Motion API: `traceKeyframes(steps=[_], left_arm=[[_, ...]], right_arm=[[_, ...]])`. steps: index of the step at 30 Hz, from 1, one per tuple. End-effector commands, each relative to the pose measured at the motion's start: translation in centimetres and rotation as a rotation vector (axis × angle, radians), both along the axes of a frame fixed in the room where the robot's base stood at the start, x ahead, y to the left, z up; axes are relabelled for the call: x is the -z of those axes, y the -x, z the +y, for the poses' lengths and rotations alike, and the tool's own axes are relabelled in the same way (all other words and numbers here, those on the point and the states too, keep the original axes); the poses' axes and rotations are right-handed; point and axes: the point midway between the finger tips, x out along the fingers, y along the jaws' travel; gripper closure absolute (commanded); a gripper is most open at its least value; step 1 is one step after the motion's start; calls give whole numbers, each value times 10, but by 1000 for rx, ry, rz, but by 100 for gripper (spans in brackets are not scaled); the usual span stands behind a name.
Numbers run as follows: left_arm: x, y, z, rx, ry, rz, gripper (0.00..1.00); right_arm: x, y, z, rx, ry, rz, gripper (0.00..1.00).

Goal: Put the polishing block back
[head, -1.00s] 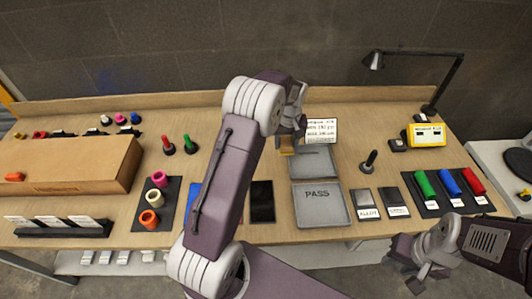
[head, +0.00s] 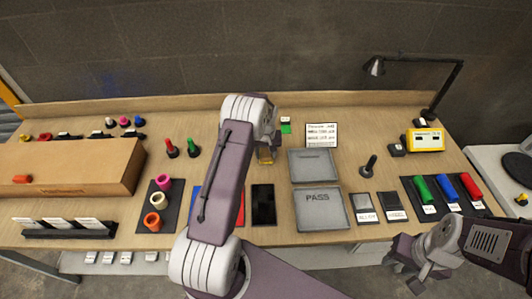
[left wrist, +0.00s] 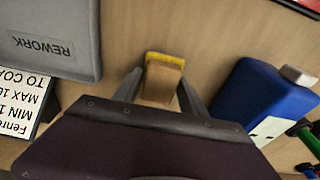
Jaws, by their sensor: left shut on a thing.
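My left gripper (head: 264,150) is over the middle of the bench, left of the grey trays. It is shut on a small tan block with a yellow edge, the polishing block (head: 265,156). In the left wrist view the block (left wrist: 162,80) sits between the two fingers (left wrist: 160,90). I cannot tell whether it touches the bench. My right gripper (head: 422,270) hangs at the lower right, in front of the bench edge; its jaw opening is unclear.
A blue object (left wrist: 255,95) stands beside the gripper, hidden by my arm in the head view. The REWORK tray (head: 313,164) is to the right, the PASS tray (head: 320,210) in front of it. A black panel (head: 263,204) lies nearby.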

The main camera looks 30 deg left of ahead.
Motion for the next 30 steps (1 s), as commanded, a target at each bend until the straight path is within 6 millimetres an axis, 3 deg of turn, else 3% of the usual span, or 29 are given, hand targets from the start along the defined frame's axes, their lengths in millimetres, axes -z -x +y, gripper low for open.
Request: traceKeyframes(steps=[5,6,7,8,23,26,30], left_arm=[[5,0,0,0,0,0,89],[3,0,0,0,0,0,40],[3,0,0,0,0,0,31],[3,0,0,0,1,1,29],[-5,0,0,0,-1,-1,29],[-22,2,-2,0,-1,-3,29],[-58,6,-4,0,-1,-5,29]], right_arm=[[4,0,0,0,0,0,64],[3,0,0,0,0,0,64],[3,0,0,0,0,0,64],[3,0,0,0,0,0,64],[0,0,0,0,0,0,64],[3,0,0,0,0,0,64],[8,0,0,0,0,0,64]])
